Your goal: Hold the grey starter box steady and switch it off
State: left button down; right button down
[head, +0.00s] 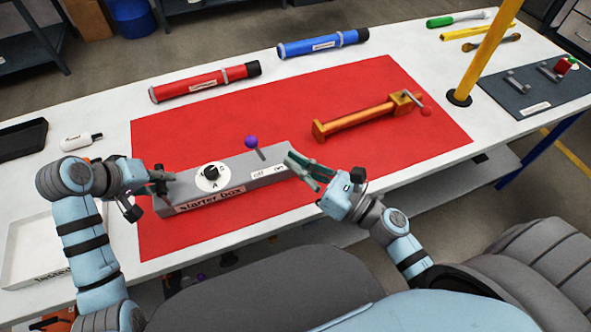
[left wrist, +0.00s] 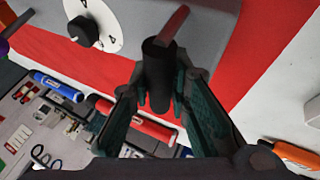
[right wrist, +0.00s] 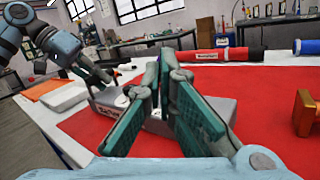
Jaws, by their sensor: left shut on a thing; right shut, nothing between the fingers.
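The grey starter box (head: 228,187) lies on the red mat, with a white dial (head: 212,178) and "off" and "on" labels on top. Its lever with a purple knob (head: 251,142) leans up and left in the head view. My left gripper (head: 160,181) is at the box's left end, shut on a black handle (left wrist: 157,72), seen in the left wrist view beside the dial (left wrist: 95,22). My right gripper (head: 292,161) is shut and empty by the box's right end, near the "on" label. In the right wrist view its fingers (right wrist: 165,65) hide much of the box.
A red tube (head: 205,82) and a blue tube (head: 322,44) lie behind the red mat (head: 400,140). An orange clamp (head: 360,116) lies on the mat at right. A yellow post (head: 485,55) rises farther right. The mat between box and clamp is clear.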

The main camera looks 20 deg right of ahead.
jog(key=s+d, duration=0.2)
jog(key=s, duration=0.1)
jog(key=s+d, duration=0.1)
jog(key=shift+s+r, duration=0.3)
